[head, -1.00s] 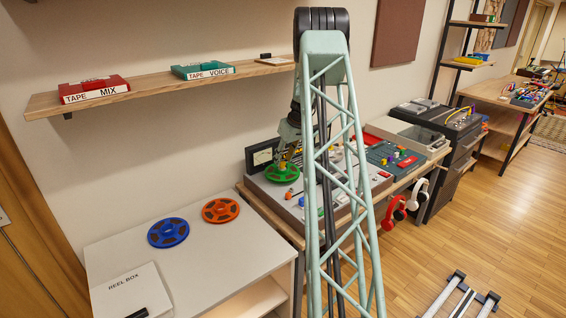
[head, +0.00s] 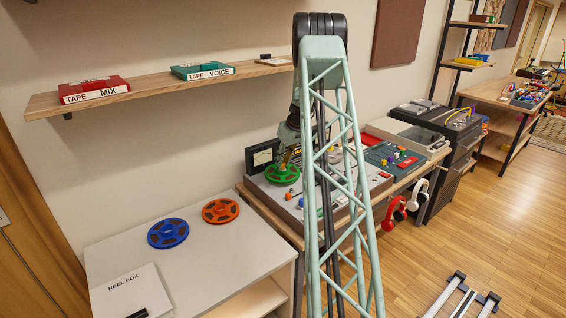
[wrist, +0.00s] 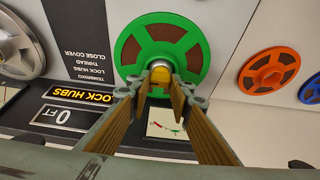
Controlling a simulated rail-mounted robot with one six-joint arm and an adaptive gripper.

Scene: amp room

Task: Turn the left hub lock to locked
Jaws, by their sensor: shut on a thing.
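The green reel (head: 282,174) sits flat on the tape machine at its left side. In the head view my gripper (head: 290,158) is small and partly behind my arm. The lock's mark of locked or unlocked cannot be made out.
A "LOCK HUBS" sign (wrist: 79,95) and a "0 FT" counter (wrist: 66,117) are near the reel. A grey reel (wrist: 18,45) is at the wrist view's left. Blue (head: 168,233) and orange (head: 220,211) reels lie on the white table. A meter (head: 263,155) stands behind the green reel.

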